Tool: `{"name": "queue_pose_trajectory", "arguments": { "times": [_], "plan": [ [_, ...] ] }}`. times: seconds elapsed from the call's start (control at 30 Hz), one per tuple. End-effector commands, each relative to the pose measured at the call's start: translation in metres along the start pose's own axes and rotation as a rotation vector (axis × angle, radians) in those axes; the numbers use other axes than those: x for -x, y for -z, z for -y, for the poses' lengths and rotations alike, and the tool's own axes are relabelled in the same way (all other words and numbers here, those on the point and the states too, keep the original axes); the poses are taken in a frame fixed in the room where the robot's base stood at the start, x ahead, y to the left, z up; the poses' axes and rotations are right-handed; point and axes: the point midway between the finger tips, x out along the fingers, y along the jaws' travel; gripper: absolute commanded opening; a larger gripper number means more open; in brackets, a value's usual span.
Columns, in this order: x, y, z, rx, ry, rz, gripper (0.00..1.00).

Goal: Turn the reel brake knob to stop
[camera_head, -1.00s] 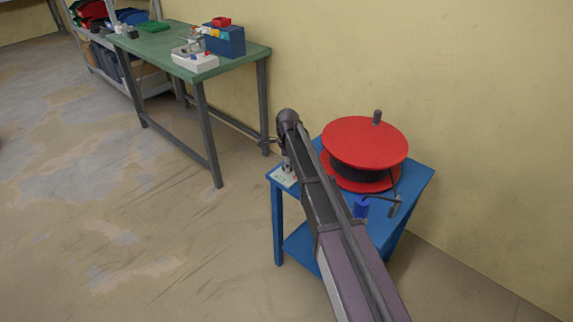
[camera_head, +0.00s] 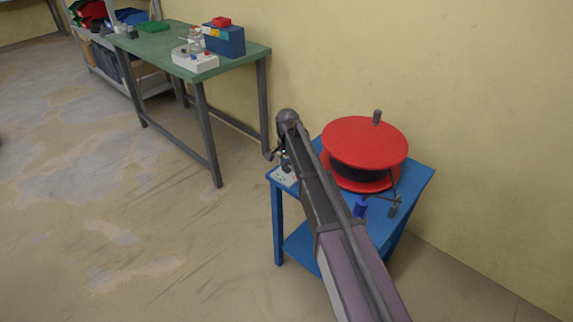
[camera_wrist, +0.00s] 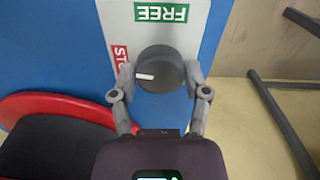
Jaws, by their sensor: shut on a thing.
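The reel brake knob (camera_wrist: 160,66) is round and black with a white pointer mark, and sits on a pale label plate (camera_wrist: 205,30). The mark points left in the wrist view, toward the side with the red STOP label (camera_wrist: 119,54), which a finger partly covers. The green FREE label (camera_wrist: 161,13) is at the top, upside down. My gripper (camera_wrist: 159,78) is shut on the knob, one finger on each side. In the head view my gripper (camera_head: 284,164) is at the left corner of the blue table, and my arm hides much of the plate.
The red cable reel (camera_head: 365,143) with its crank stands on the blue table (camera_head: 418,180), close beside my arm. A blue object (camera_head: 360,209) is near the table's front. A green workbench (camera_head: 150,46) with boxes stands at back left. The floor at left is clear.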

Motion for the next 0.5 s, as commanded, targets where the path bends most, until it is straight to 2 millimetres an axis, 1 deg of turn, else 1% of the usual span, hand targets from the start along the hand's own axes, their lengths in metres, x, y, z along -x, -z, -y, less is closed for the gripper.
{"name": "queue_pose_trajectory", "arguments": {
  "times": [0.03,0.23,0.5],
  "plan": [
    [0.0001,0.0043,0.0008,0.03,0.001,-0.009,0.13],
    [0.0002,0.0046,0.0011,0.137,0.001,-0.01,0.13],
    [0.0002,0.0048,0.0013,0.192,0.0,-0.01,0.13]
  ]
}}
